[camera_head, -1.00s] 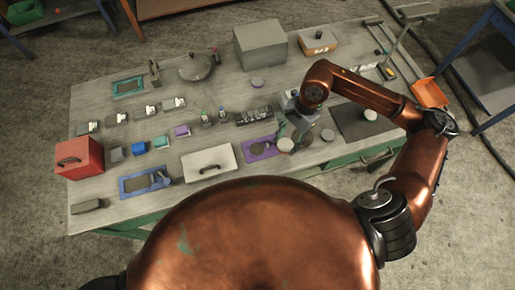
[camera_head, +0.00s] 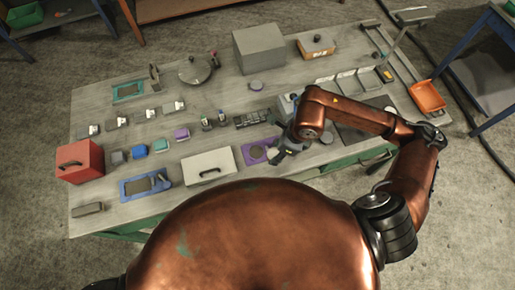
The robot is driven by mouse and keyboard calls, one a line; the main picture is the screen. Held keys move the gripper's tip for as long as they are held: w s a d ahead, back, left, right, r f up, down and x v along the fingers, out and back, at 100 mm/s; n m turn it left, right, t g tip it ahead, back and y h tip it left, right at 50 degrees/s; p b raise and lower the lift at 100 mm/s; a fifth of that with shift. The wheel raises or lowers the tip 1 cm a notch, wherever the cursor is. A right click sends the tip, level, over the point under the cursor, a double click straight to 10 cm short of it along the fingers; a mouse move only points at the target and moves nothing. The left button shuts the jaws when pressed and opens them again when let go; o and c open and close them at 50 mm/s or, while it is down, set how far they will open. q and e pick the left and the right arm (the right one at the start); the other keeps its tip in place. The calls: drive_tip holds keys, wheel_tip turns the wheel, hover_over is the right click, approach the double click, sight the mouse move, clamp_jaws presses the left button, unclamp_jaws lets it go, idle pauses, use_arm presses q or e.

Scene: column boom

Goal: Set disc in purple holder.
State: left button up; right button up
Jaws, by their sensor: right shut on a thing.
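The purple holder (camera_head: 250,157) lies flat near the front edge of the workbench, just right of the white lidded case. My right gripper (camera_head: 279,155) is low at the right end of this holder, shut on a pale round disc (camera_head: 272,153). The disc appears over the holder's right part. I cannot tell whether it touches the holder or sits in its recess. My right forearm and gripper hide part of the bench there. My left gripper is not in view.
The white case (camera_head: 209,168) stands left of the purple holder, and a blue holder (camera_head: 133,190) lies farther left. Another round disc (camera_head: 327,136) is right of the gripper. A dark mat (camera_head: 352,133) is partly under my arm. A red box (camera_head: 80,165) stands at the far left.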

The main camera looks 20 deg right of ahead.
drive_tip(key=w+a+f, duration=0.2)
drive_tip(key=w, duration=0.2)
hover_over(256, 151)
drive_tip(key=s+d, duration=0.1)
wheel_tip(256, 151, down, 5)
drive_tip(key=shift+s+p, duration=0.1)
drive_tip(key=shift+p, duration=0.35)
drive_tip(key=shift+f, duration=0.2)
drive_tip(key=x, duration=0.3)
drive_tip(key=shift+d+p, duration=0.3)
drive_tip(key=shift+p, duration=0.1)
drive_tip(key=shift+f, duration=0.2)
drive_tip(key=shift+f, duration=0.1)
drive_tip(key=o, duration=1.5)
